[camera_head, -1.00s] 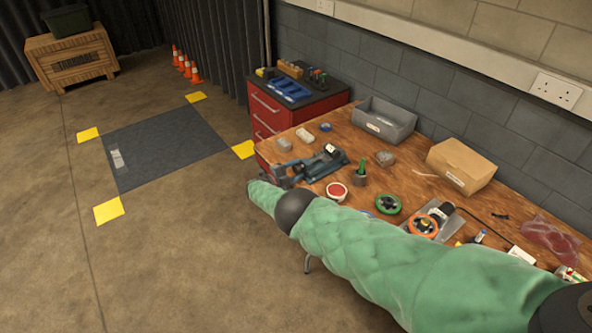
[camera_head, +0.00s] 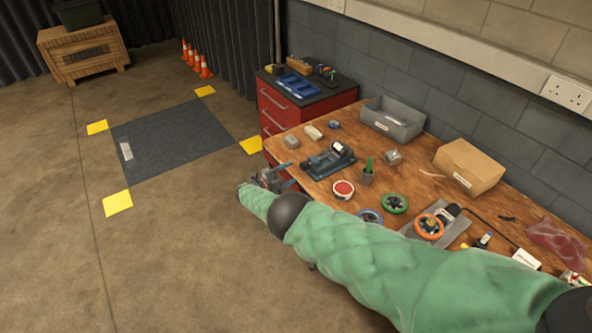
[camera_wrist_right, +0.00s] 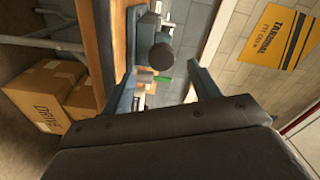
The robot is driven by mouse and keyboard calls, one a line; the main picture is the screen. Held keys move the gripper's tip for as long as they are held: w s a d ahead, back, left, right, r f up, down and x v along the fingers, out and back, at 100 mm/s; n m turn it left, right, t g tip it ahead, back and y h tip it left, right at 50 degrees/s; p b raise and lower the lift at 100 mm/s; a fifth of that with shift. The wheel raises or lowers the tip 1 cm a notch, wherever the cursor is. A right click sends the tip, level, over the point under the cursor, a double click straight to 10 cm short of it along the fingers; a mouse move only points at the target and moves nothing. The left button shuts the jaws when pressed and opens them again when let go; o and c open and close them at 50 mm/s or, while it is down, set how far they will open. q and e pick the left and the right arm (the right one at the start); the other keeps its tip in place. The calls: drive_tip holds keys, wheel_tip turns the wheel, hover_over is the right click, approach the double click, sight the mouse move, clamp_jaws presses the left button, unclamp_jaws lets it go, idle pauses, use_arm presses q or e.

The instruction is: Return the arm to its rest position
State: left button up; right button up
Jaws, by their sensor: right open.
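My right arm, in a green padded sleeve, reaches in from the lower right of the head view. Its gripper (camera_head: 272,178) is beside the left edge of the wooden workbench (camera_head: 312,187), partly hidden behind the sleeve. In the right wrist view, the two fingers of the right gripper (camera_wrist_right: 165,90) stand apart with nothing held between them. A dark bench device (camera_head: 328,160) sits on the bench just beyond the gripper. My left gripper is not in view.
The bench holds a grey bin (camera_head: 392,119), a cardboard box (camera_head: 468,168) and several spools and small parts. A red tool cabinet (camera_head: 275,121) stands behind it. A dark floor mat (camera_head: 172,140) with yellow corners lies left. Cardboard boxes (camera_wrist_right: 45,95) show in the wrist view. Floor left of the arm is clear.

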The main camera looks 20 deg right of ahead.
drive_tip(key=shift+s+a, duration=0.1)
drive_tip(key=shift+a, duration=0.15)
